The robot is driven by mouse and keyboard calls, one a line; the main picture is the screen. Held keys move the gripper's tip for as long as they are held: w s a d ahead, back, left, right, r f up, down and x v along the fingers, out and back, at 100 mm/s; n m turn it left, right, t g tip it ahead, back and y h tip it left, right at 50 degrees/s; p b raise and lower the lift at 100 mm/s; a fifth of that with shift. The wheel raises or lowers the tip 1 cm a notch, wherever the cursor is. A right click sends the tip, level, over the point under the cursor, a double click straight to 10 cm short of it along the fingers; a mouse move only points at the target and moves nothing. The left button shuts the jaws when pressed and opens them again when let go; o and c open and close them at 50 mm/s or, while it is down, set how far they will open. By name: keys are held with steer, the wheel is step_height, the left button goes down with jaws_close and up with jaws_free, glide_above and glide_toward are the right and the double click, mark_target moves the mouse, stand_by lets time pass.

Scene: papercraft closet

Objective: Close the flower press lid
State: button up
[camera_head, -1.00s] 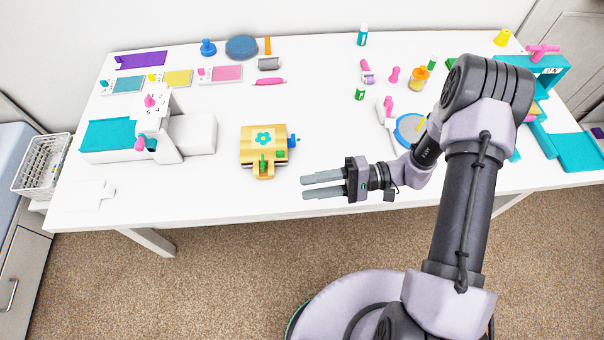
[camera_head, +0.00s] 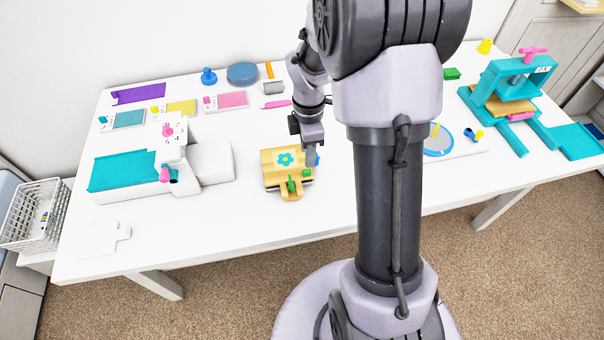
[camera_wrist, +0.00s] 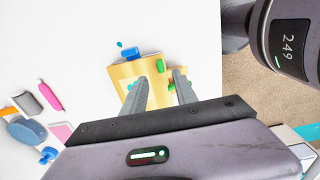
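The flower press (camera_head: 270,171) is a small yellow box on the white table, left of my arm in the head view. Its upper face carries a teal flower (camera_head: 285,159). My gripper (camera_head: 311,158) points down at the press's right side. In the wrist view my gripper (camera_wrist: 160,82) is open, with yellow press surface (camera_wrist: 122,73) between and beyond the fingers. Contact is unclear.
A white-and-teal machine (camera_head: 125,170) stands to the left of the press. Small pads, a blue disc (camera_head: 242,73) and a pink tool (camera_head: 277,104) lie behind it. A teal frame press (camera_head: 505,85) stands at the right. The table in front of the press is clear.

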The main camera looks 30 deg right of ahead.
mark_target(307, 170)
step_height(307, 170, down, 7)
steer(key=shift+f+b, duration=0.15)
steer(key=shift+b, duration=1.05)
steer(key=shift+c, duration=0.4)
jaws_close()
